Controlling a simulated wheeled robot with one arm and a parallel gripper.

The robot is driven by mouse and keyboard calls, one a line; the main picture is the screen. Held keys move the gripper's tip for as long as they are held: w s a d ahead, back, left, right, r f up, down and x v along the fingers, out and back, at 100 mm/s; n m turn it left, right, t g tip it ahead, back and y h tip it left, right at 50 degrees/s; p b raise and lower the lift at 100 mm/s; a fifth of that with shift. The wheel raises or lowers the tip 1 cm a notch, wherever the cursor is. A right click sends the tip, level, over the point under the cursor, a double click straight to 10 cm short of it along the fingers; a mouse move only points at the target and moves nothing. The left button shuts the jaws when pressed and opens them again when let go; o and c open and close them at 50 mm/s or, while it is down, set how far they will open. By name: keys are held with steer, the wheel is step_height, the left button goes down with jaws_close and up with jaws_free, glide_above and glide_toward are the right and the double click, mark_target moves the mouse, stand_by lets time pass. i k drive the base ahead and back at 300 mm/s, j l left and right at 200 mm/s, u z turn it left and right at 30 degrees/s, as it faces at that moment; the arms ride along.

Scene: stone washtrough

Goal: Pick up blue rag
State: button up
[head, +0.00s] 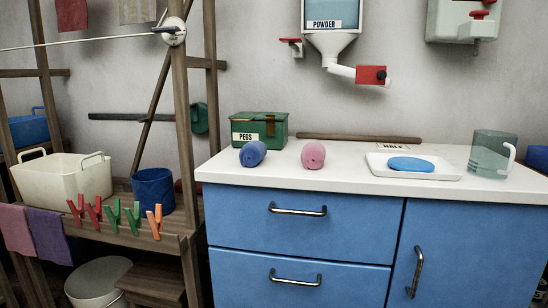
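A blue rolled bundle (252,154), which looks like the blue rag, lies on the white countertop (350,184) near its left end. It sits just in front of the green PEGS box (270,127). A similar pink roll (313,155) lies to its right, with a gap between them. A flat blue oval piece (411,164) lies in a white tray (380,174) farther right; it looks more like soap than cloth. My gripper is not in view.
A clear jug (490,157) stands right of the tray. A wooden stick (358,137) lies along the back. A wooden rack with colored pegs (115,216) and a cream basket (62,180) stands left. The POWDER dispenser (333,30) hangs above. The counter's front strip is clear.

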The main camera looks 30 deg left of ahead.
mark_target(253, 152)
steer(key=u, duration=1.65)
steer(key=l+z, duration=0.1)
steer(key=z, duration=0.85)
steer(key=i+l+z, duration=0.1)
steer(key=z, duration=0.35)
steer(key=i+z, duration=0.1)
steer(key=z, duration=0.4)
steer(key=k+u, duration=0.1)
steer(key=u, duration=1.7)
